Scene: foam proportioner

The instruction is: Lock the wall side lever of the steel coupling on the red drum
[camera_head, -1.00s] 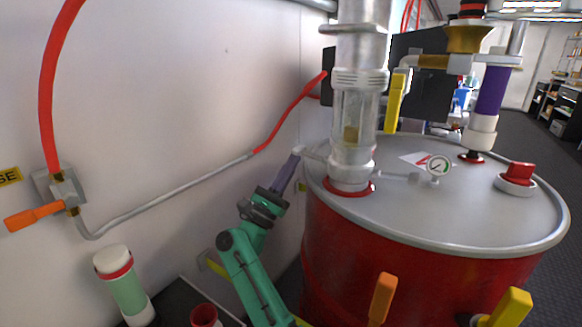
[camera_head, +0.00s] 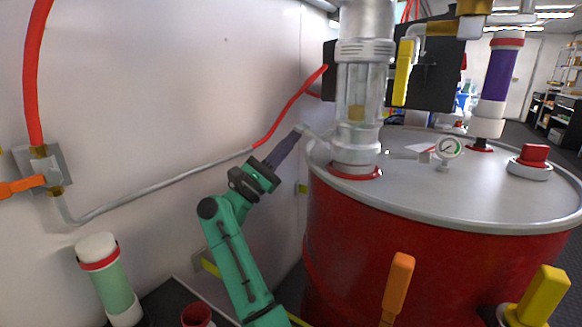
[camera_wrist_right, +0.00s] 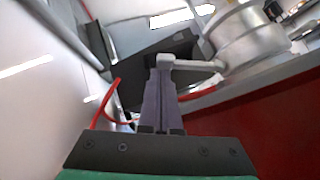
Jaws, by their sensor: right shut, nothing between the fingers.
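The red drum (camera_head: 410,230) with its grey lid stands at the right of the head view. The steel coupling (camera_head: 357,148) stands on the lid inside a red ring, below a clear sight tube. Its wall side lever (camera_head: 313,136) sticks out toward the wall at the left; it also shows in the right wrist view (camera_wrist_right: 195,65). My right gripper (camera_head: 299,131) is shut and empty, its tips at the outer end of that lever; in the right wrist view its fingers (camera_wrist_right: 161,75) are together, with the lever's end just beyond the tips. Whether they touch is unclear. My left gripper is not in view.
A wall valve with an orange handle (camera_head: 18,187) and a grey pipe (camera_head: 160,188) run along the left wall. A green-white cylinder (camera_head: 106,277) stands on a dark surface. A pressure gauge (camera_head: 449,148) and red cap (camera_head: 534,156) sit on the lid.

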